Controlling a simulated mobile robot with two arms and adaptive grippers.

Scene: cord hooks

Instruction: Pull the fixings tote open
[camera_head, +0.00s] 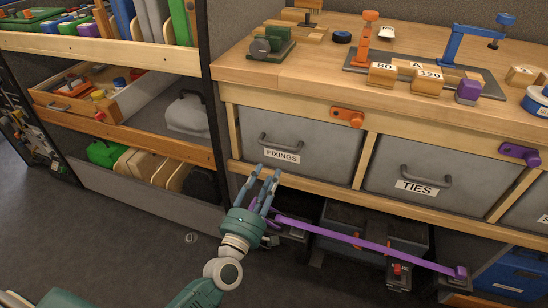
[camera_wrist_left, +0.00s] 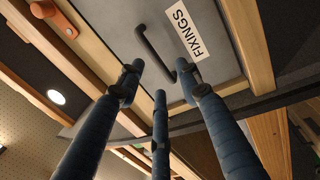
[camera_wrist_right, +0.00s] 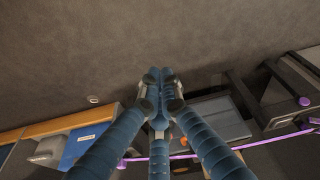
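The grey fixings tote (camera_head: 318,150) sits in the left bay under the bench top, its front about level with the frame. It carries a white FIXINGS label (camera_head: 282,156) and a dark curved handle (camera_head: 271,141). The handle (camera_wrist_left: 146,48) and label (camera_wrist_left: 188,30) also show in the left wrist view. My left gripper (camera_head: 267,174) is open and empty, just below and in front of the handle, apparently apart from it. My right gripper (camera_wrist_right: 160,74) shows only in its wrist view, fingers together with nothing seen between them.
An orange latch (camera_head: 347,117) lies on the rail above the tote's right side. The TIES tote (camera_head: 440,180) is to the right, with a purple latch (camera_head: 519,154). A purple strap (camera_head: 365,245) runs below. A shelf rack (camera_head: 150,135) stands left. Open floor (camera_head: 120,245) lies in front.

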